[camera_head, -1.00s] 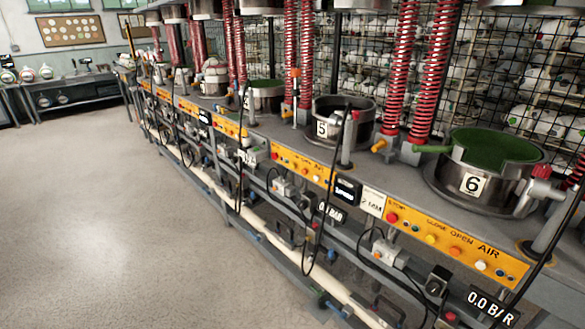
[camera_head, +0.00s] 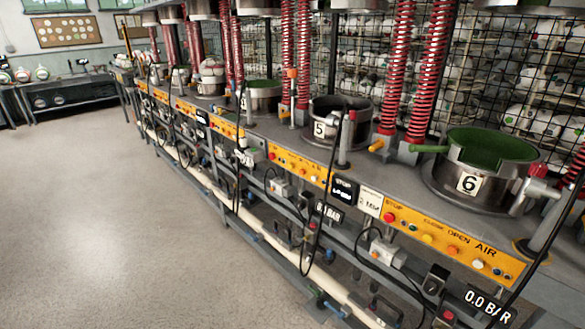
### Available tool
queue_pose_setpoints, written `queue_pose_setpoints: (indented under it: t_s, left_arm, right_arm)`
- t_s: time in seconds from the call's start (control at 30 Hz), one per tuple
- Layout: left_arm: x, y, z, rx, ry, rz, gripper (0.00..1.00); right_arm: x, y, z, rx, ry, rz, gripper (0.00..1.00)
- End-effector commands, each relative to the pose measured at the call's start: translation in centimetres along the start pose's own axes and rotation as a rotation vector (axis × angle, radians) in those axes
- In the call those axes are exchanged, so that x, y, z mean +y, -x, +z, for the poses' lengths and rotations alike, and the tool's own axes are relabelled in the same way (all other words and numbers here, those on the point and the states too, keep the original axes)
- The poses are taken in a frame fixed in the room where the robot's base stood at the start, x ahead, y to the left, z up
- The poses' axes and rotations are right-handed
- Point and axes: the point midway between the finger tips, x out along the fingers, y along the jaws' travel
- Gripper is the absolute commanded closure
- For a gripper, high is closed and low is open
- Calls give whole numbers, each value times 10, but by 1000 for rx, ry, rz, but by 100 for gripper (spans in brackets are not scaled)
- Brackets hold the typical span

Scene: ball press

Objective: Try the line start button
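No button labelled line start can be read in this view. The nearest orange control panel (camera_head: 440,238) on the front of the press bench reads STOP, CLOSE, OPEN and AIR. It carries a red button (camera_head: 388,217) and several yellow, orange and white buttons. A small black display (camera_head: 343,192) with white text sits left of it, beside a white label plate (camera_head: 370,202). A dark switch box (camera_head: 435,281) is mounted lower, below the panel. Neither of my grippers is in view.
Press pot 6 (camera_head: 468,184) and press pot 5 (camera_head: 320,129) stand on the bench under red springs. Black cables hang along its front. A gauge readout (camera_head: 489,306) shows 0.0 BAR. The floor (camera_head: 110,220) at left is clear. A side table (camera_head: 75,90) stands at the back left.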

Motion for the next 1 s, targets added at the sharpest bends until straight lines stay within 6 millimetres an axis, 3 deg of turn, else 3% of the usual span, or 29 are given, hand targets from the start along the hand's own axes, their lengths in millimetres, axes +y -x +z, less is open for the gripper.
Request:
queue_pose_setpoints:
  t_s: [0.43, 0.63, 1.0]
  left_arm:
    - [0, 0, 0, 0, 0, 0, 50]
    - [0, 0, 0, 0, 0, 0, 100]
    - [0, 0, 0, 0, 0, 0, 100]
  right_arm:
    - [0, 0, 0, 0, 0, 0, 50]
    - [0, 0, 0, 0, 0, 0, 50]
    - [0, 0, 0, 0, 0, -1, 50]
